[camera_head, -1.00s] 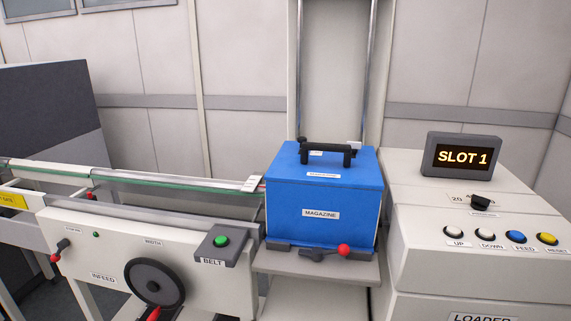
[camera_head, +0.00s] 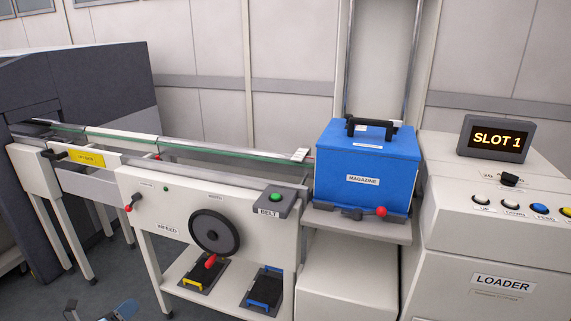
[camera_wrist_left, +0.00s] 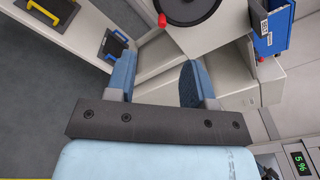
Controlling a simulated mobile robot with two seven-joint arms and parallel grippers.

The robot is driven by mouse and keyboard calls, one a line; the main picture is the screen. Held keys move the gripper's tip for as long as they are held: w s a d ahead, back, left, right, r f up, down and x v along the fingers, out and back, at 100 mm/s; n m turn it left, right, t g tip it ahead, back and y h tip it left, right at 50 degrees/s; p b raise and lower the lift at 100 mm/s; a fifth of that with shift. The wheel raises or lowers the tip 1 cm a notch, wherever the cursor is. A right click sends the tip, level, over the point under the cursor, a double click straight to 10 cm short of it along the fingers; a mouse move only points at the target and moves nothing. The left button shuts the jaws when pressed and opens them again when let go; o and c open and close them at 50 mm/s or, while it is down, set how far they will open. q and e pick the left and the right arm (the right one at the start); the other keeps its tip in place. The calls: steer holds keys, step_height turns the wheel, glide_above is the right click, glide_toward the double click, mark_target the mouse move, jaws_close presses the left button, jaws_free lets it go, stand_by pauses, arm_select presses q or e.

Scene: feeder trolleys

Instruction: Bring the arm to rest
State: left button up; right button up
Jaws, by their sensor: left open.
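My left gripper (camera_head: 100,308) only just shows at the bottom left edge of the head view, low in front of the infeed conveyor. In the left wrist view its two blue fingers stand apart with nothing between them (camera_wrist_left: 158,82). They point toward the infeed's lower part and do not appear to touch anything. My right gripper is in neither view.
The infeed unit (camera_head: 172,207) has a black handwheel (camera_head: 215,231) and a lower shelf with yellow-handled (camera_head: 193,284) and blue-handled (camera_head: 262,287) plates. A blue magazine (camera_head: 343,202) sits right of it, beside the loader (camera_head: 448,262). Grey floor (camera_head: 115,278) is open at left.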

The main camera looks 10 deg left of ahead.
arm_select(q)
steer(key=w+a+r+m, duration=0.1)
steer(key=a+r+m, duration=0.1)
steer(key=a+r, duration=0.2)
steer(key=s+d+f+n+g, duration=0.25)
steer(key=s+d+n, duration=0.35)
steer(key=d+n, duration=0.3)
steer(key=s+d+f+n+g+h, duration=0.1)
steer(key=s+d+n+g, duration=0.2)
steer(key=s+d+n, duration=0.6)
steer(key=s+d+f+n+g, duration=0.25)
steer(key=d+n, duration=0.25)
steer(key=d, duration=0.7)
steer(key=w+d+r+n+t, duration=0.25)
steer(key=d+n, duration=0.25)
steer(key=d, duration=0.5)
step_height(320, 180, up, 17)
steer(key=s+a+p, duration=0.2)
steer(key=p, duration=2.3)
steer(key=shift+g+y+p, duration=0.3)
steer(key=shift+g+p, duration=0.05)
steer(key=shift+g, duration=0.1)
steer(key=shift+s, duration=0.1)
steer(key=shift+c, duration=0.6)
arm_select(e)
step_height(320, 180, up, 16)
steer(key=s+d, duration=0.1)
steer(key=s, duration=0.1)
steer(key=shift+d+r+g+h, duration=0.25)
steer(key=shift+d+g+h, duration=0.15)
